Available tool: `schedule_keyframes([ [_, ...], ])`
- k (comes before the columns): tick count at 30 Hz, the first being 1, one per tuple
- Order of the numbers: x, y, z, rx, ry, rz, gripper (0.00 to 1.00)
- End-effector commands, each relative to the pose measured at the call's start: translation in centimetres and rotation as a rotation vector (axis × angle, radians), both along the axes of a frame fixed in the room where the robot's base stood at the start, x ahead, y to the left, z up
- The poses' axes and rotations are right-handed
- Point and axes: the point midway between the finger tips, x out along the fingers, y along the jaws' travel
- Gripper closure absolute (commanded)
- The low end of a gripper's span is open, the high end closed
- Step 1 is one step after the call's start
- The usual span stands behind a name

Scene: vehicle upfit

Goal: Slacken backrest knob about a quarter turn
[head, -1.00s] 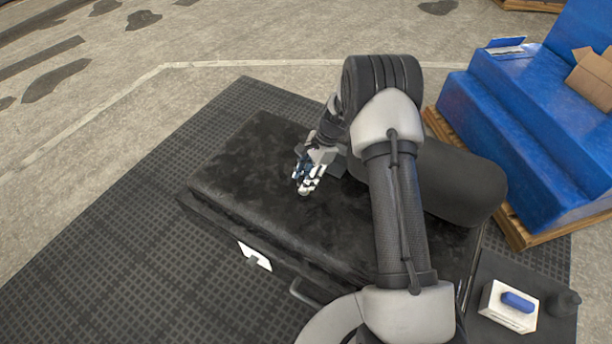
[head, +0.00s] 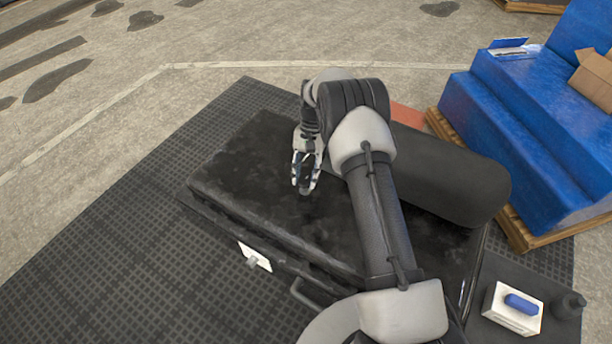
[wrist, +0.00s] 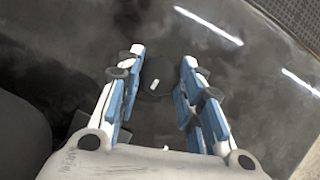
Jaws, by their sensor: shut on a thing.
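The backrest knob (wrist: 153,78) is a dark round disc with a short white mark, seen between my fingertips in the wrist view. The mark is slightly tilted. The knob sits on the worn black seat surface (head: 240,175). My gripper (head: 304,190) points down at this surface in the head view and is shut on the knob, its blue-padded fingers (wrist: 158,80) on either side. In the head view the fingers largely hide the knob. A dark grey cylindrical bolster (head: 450,175) lies along the right side of the seat, partly behind my arm.
A blue stepped block (head: 515,130) on a pallet stands at the right, with an open cardboard box (head: 595,80). A white box with a blue item (head: 512,308) and a dark bottle (head: 569,305) sit at lower right. A white tag (head: 255,256) hangs on the seat's front side.

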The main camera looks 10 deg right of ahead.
Motion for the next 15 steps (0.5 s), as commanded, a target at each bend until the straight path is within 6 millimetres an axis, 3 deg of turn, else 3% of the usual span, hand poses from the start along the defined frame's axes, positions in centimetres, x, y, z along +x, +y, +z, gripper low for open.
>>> schedule_keyframes([
  [15,0.00,0.06,-0.03,0.000,0.001,0.132,0.90],
])
